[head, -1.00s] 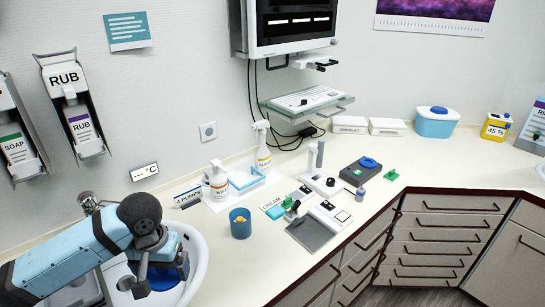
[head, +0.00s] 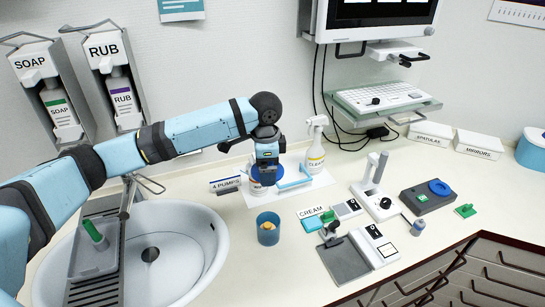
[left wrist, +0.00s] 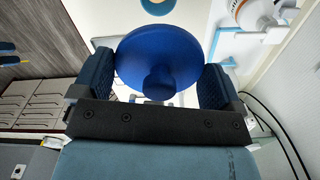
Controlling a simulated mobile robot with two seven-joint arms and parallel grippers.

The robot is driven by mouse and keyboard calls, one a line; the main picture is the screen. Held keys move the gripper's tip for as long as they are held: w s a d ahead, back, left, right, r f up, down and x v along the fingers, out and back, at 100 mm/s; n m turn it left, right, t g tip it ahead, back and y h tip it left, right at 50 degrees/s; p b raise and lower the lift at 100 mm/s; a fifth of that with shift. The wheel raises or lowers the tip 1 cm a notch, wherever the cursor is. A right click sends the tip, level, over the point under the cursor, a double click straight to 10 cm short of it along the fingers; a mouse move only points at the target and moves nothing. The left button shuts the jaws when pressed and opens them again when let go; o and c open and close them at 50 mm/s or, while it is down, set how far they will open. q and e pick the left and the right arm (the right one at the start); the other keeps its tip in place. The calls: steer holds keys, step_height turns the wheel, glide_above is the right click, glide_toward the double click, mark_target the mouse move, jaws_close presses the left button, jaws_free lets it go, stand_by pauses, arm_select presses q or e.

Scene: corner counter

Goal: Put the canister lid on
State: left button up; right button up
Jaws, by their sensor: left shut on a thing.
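My left gripper (head: 265,176) is shut on a round blue lid (left wrist: 165,45), which shows in the left wrist view with its knob between the two fingers (left wrist: 157,78). In the head view the gripper hangs in front of the pump bottle and hides most of it. The blue canister (head: 268,231) stands upright and open on the counter, with yellowish contents, below the gripper and apart from it. Its rim also shows at the top of the left wrist view (left wrist: 145,8). My right gripper is not in view.
A CREAM card (head: 311,211) and a grey scale-like device (head: 345,262) lie right of the canister. A sink (head: 195,255) is at left. The counter in front of the canister is clear.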

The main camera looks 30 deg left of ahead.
arm_select(q)
steer(key=shift+f, duration=0.1)
steer(key=shift+s+d+f, duration=0.1)
steer(key=shift+f, duration=0.1)
step_height(320, 180, down, 2)
step_height(320, 180, down, 11)
steer(key=shift+b, duration=0.85)
steer(key=shift+f, duration=0.35)
steer(key=shift+f+b, duration=0.6)
steer(key=shift+b, duration=0.45)
steer(key=f+b, duration=0.1)
steer(key=b, duration=0.1)
steer(key=shift+f+b, duration=0.4)
steer(key=shift+f+p, duration=0.3)
steer(key=shift+f, duration=0.35)
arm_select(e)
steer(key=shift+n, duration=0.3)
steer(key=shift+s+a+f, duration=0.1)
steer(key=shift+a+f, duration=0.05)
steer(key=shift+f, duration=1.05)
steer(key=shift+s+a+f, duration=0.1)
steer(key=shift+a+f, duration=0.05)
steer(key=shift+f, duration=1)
